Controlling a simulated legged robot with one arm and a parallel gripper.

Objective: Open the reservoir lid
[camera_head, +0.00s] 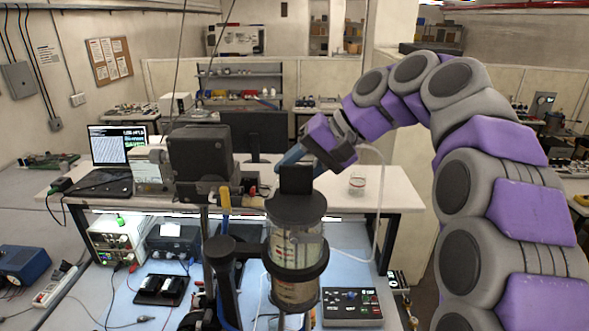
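The reservoir (297,257) is an upright clear cylinder in a dark clamp ring, in the lower middle of the head view. Its dark round lid (297,208) sits on top, and a black block-like handle (296,180) stands up from the lid. My gripper (292,158) is at the end of the purple and grey arm, just above the handle in the picture. Its tip points down and left. I cannot tell whether it touches the handle. Its fingers are small and partly hidden, so their opening is unclear.
A dark box-shaped device (200,152) on a stand is left of the reservoir. A white table (385,190) with a laptop (112,158) and monitor is behind. A keypad panel (352,307) lies on the blue bench at lower right. A pale tube hangs behind the reservoir.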

